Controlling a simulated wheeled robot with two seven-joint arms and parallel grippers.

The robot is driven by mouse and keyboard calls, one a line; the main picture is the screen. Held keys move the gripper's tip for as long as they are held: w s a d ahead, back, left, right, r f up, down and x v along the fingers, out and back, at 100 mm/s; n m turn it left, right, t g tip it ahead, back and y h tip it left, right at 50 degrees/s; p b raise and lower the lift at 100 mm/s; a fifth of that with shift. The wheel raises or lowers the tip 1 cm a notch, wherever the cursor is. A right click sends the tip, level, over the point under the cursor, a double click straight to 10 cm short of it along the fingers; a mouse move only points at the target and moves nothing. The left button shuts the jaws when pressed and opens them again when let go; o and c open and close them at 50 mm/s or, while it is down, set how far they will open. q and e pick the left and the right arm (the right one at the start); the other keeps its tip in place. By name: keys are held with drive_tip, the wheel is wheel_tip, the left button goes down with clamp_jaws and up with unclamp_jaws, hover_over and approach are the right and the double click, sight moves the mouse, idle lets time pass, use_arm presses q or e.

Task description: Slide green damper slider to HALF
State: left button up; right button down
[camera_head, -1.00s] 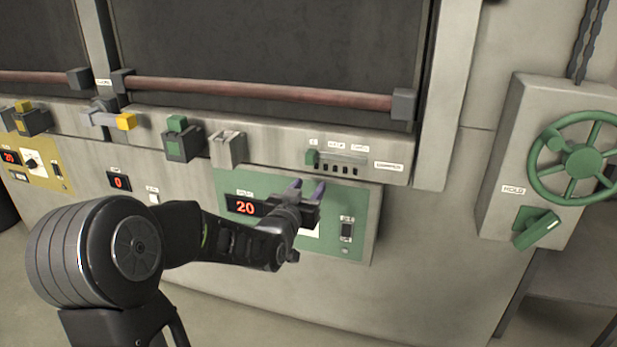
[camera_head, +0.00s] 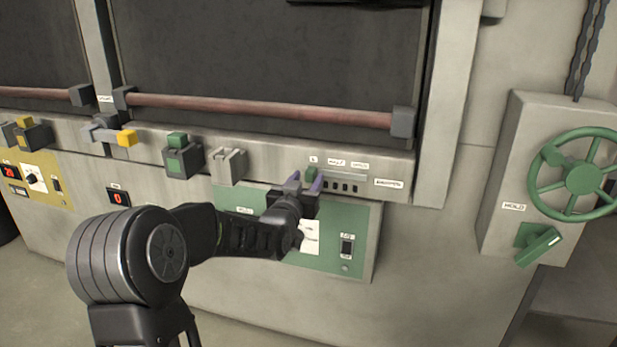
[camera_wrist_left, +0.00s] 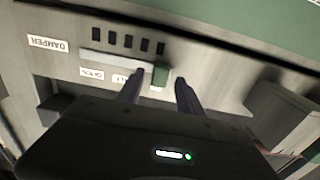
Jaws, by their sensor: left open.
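The green damper slider (camera_head: 311,174) sits at the left end of its pale horizontal track (camera_head: 345,178) in the head view. Small labels stand above the track, the middle one (camera_head: 336,163) seeming to read HALF. In the left wrist view, which shows the panel upside down, the slider (camera_wrist_left: 160,74) is at the right end of the track (camera_wrist_left: 110,62). My left gripper (camera_head: 305,180) is open, its purple fingers pointing at the slider. In the wrist view the fingertips (camera_wrist_left: 160,79) lie on either side of it; contact cannot be told. My right gripper is not in view.
Below is a green panel (camera_head: 350,222) with a switch, partly hidden by my left arm. Left of the slider are a grey bracket (camera_head: 228,166) and a green-topped block (camera_head: 178,160). A green handwheel (camera_head: 580,178) and lever (camera_head: 538,246) are at the right.

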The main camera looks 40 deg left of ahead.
use_arm(q)
drive_tip(key=shift+x, duration=0.8)
clamp_jaws()
idle(0.9)
